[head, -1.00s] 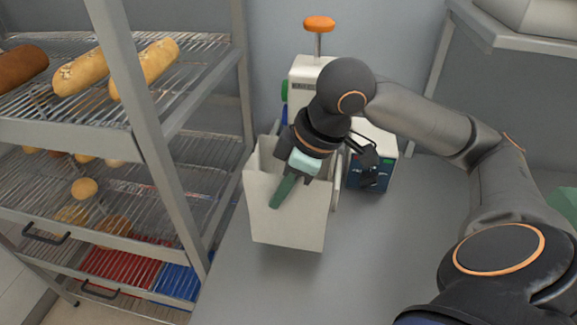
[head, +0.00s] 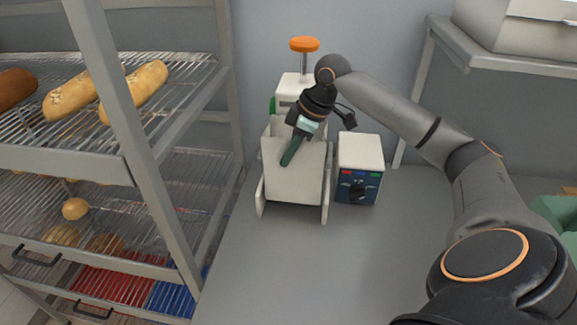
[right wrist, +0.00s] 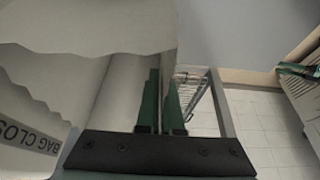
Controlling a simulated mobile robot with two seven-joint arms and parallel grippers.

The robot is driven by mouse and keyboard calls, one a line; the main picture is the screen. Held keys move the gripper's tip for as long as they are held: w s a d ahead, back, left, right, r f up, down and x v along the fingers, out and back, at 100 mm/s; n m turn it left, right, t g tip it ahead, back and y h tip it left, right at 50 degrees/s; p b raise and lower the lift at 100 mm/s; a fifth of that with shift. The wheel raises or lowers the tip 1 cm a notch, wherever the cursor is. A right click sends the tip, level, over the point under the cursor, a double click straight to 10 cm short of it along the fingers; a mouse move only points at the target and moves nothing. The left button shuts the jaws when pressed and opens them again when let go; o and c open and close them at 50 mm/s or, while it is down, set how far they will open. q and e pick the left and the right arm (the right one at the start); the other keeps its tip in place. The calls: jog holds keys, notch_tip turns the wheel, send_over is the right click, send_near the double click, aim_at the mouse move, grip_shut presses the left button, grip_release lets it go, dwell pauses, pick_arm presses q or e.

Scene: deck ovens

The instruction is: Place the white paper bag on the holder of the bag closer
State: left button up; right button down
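The white paper bag (head: 296,180) stands upright between the two light side plates (head: 327,195) of the bag closer's holder in the head view. I cannot tell whether its bottom rests on the holder. The bag closer (head: 294,88), white with an orange knob on top, stands right behind it. My right gripper (head: 291,152) is shut on the bag's front wall near the top, with one green finger showing outside. In the right wrist view, both green fingers (right wrist: 163,105) close around that wall, and the bag's jagged rim (right wrist: 75,52) shows. My left gripper is not in view.
A small white and blue control box (head: 360,168) stands right of the holder. A wire rack (head: 150,140) with bread is close on the left. The grey table (head: 300,265) is clear in front. A raised shelf (head: 500,45) is at the back right.

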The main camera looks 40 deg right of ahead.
aim_at(292, 164)
notch_tip(292, 164, down, 4)
jog(key=shift+w+d+f, duration=0.1)
jog(key=shift+d+f, duration=0.05)
jog(key=shift+f, duration=0.2)
jog(key=c, duration=1.1)
grip_release()
jog(key=v, duration=1.2)
